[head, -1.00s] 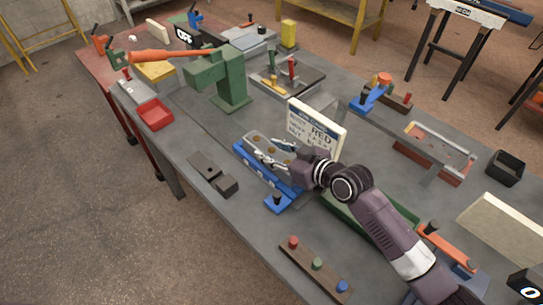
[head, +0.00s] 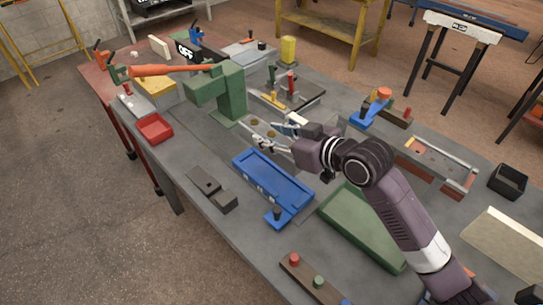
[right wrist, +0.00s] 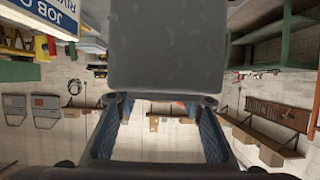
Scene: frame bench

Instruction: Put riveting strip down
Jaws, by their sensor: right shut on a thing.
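The riveting strip (head: 252,127), a grey metal piece with brass-coloured round spots, is in my right gripper (head: 278,138). The gripper is shut on it and holds it in the air, beyond the blue tray (head: 262,175) and close to the green press (head: 232,95). In the right wrist view the strip (right wrist: 166,45) is a broad grey face at the top centre, by the two fingertips (right wrist: 161,103). The blue tray is empty. Gripper and arm hide part of the strip. My left gripper is out of view.
A dark block (head: 203,180) lies left of the blue tray. A green tray (head: 355,225) lies under my right arm. A red bin (head: 154,128) stands at the left. A job card sign (right wrist: 45,15) shows in the right wrist view.

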